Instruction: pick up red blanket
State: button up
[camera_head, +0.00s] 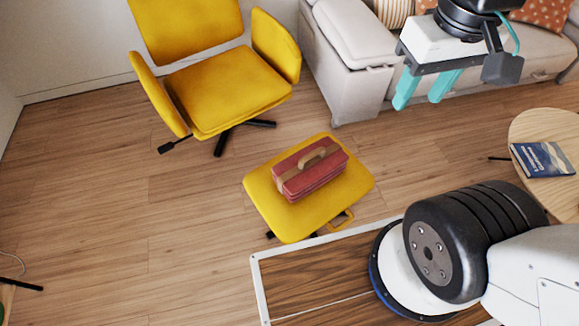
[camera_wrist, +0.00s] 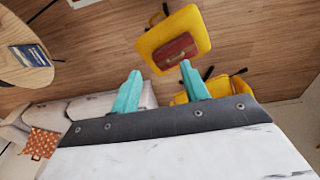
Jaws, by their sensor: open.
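The red blanket (camera_head: 297,178) is folded into a flat stack with a tan band and handle around it. It lies on the yellow footstool (camera_head: 265,205) in the middle of the head view. My gripper (camera_head: 425,93) is open and empty, with teal fingers, up and to the right of the blanket and well apart from it. In the wrist view the red blanket (camera_wrist: 174,52) on the yellow footstool (camera_wrist: 196,24) shows beyond and between the fingertips of my gripper (camera_wrist: 160,74). The blanket is fully visible in the head view.
A yellow armchair (camera_head: 225,88) stands behind the footstool. A grey sofa (camera_head: 345,60) with cushions is at the back right. A round wooden table (camera_head: 545,125) with a blue book (camera_head: 543,159) is at the right. The wooden floor left of the footstool is clear.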

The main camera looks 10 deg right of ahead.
jog(key=w+f+n+g+h, duration=0.35)
jog(key=w+f+h, duration=0.2)
jog(key=w, duration=0.85)
jog(key=n+t+h, duration=0.4)
jog(key=n+h, duration=0.3)
jog(key=n, duration=0.4)
send_over(305, 157)
jog(key=a, duration=0.2)
notch_tip(305, 157, down, 29)
jog(key=s+a+f+n+t, duration=0.1)
jog(key=f+n, duration=0.1)
jog(key=f, duration=0.3)
jog(key=a+f+n+t, duration=0.1)
jog(key=f+t, duration=0.1)
jog(key=f, duration=0.4)
jog(key=s+a+f+n+t, duration=0.1)
jog(key=f+n, duration=0.1)
jog(key=f, duration=0.4)
jog(key=shift+s+a+n, duration=0.1)
jog(key=shift+s+n, duration=0.2)
jog(key=shift+n, duration=0.05)
jog(key=shift+f, duration=0.4)
jog(key=x, duration=0.7)
jog(key=shift+w+d, duration=0.2)
jog(key=shift+d, duration=0.05)
grip_shut()
